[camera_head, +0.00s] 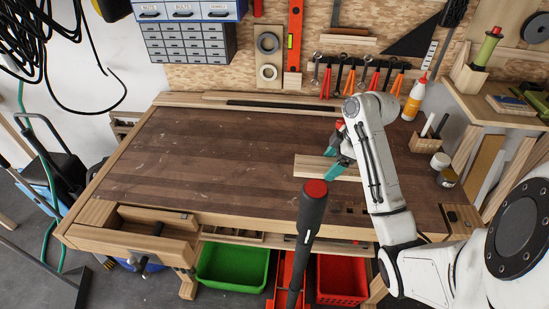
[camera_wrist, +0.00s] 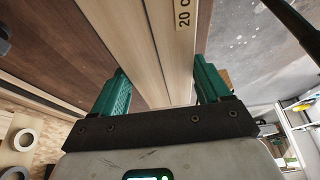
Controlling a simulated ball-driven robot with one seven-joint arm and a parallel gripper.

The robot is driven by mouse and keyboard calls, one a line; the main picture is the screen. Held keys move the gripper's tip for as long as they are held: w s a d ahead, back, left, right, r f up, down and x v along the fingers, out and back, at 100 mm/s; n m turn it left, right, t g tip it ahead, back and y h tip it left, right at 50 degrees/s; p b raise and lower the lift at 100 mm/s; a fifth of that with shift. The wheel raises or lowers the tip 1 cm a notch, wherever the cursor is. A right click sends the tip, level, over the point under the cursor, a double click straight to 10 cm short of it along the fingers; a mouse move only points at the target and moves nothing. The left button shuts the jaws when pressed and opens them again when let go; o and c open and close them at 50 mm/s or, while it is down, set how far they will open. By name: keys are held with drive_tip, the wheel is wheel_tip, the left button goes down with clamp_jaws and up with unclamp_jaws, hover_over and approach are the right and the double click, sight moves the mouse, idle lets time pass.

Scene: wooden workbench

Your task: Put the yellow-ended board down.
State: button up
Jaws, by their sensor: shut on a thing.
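A pale wooden board (camera_head: 312,165) shows in the camera_head view over the right half of the dark workbench top (camera_head: 200,150). My gripper (camera_head: 334,166), with teal fingers, is shut on it. In the camera_wrist view the board (camera_wrist: 135,45) runs between the two fingers of my gripper (camera_wrist: 160,88), and a label reading "20 c" is on it, cut off by the frame edge. No yellow end shows in either view; part of the board is hidden behind my arm. I cannot tell whether the board touches the bench top.
The bench top left of the board is clear. A white-and-orange bottle (camera_head: 414,98), a wooden holder (camera_head: 425,143) and a jar (camera_head: 447,177) stand along the right side. Pliers and other tools hang at the back wall. Green (camera_head: 232,249) and red (camera_head: 342,262) bins sit below the front edge.

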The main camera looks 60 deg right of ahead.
drive_tip(key=shift+w+d+f, duration=0.1)
drive_tip(key=shift+w+f, duration=0.2)
drive_tip(key=shift+w, duration=0.25)
drive_tip(key=shift+w+d+f, duration=0.1)
drive_tip(key=shift+w+f, duration=0.15)
drive_tip(key=shift+w, duration=0.25)
drive_tip(key=b, duration=0.8)
approach(292, 173)
wheel_tip(292, 173, up, 2)
drive_tip(key=s+a, duration=0.2)
drive_tip(key=a, duration=0.1)
drive_tip(key=w+f, duration=0.1)
drive_tip(key=w+d+f+b, duration=0.1)
drive_tip(key=w+f+b, duration=0.1)
drive_tip(key=shift+d, duration=0.3)
drive_tip(key=shift+w+d+f, duration=0.15)
drive_tip(key=shift+w+f, duration=0.15)
drive_tip(key=shift+f, duration=0.2)
drive_tip(key=shift+w+d+f, duration=0.1)
drive_tip(key=shift+w+f, duration=0.05)
drive_tip(key=shift+f, duration=0.75)
drive_tip(key=shift+w+f, duration=0.1)
drive_tip(key=shift+f, duration=0.8)
drive_tip(key=shift+f, duration=0.15)
drive_tip(key=o, duration=1.1)
